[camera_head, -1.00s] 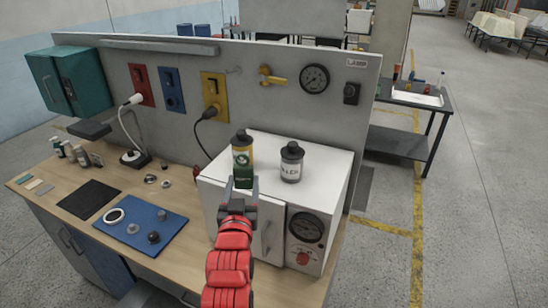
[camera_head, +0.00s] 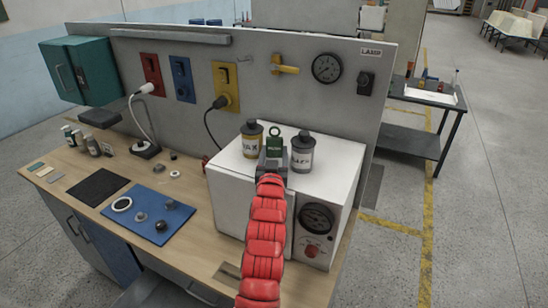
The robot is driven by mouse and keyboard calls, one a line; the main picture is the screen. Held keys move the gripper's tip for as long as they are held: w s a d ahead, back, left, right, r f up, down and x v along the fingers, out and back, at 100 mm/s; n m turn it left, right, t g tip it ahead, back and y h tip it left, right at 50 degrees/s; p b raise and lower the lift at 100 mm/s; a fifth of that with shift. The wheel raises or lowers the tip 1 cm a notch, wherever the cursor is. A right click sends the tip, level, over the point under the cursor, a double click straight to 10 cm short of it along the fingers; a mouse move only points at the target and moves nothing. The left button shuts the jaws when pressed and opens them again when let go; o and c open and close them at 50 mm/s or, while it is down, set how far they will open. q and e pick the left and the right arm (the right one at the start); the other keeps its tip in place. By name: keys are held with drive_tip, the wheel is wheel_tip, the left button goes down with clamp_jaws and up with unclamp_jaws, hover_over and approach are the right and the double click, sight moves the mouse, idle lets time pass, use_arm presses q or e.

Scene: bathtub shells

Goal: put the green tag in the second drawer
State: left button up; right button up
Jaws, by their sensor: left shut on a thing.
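The green tag (camera_head: 274,146), with a green ring at its top, shows between two bottles over the white oven-like box. My left gripper (camera_head: 272,160) is shut on the tag's lower part, and its red arm comes up from the bottom of the view. I cannot tell whether the tag touches the box top. Under the wooden bench, a grey and blue cabinet (camera_head: 112,248) shows vertical handles on its front. I cannot make out which part is the second drawer. My right gripper is not in view.
On the white box (camera_head: 233,200) stand a yellow-labelled bottle (camera_head: 252,143) and a grey-labelled bottle (camera_head: 302,155), close to the tag. A blue mat (camera_head: 140,225) with rings and knobs and a black mat (camera_head: 97,187) lie on the bench. The panel (camera_head: 205,125) rises behind.

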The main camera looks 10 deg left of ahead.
use_arm(q)
drive_tip(key=shift+f, duration=0.5)
drive_tip(key=shift+f, duration=0.2)
drive_tip(key=o, duration=1.1)
drive_tip(key=shift+r, duration=0.1)
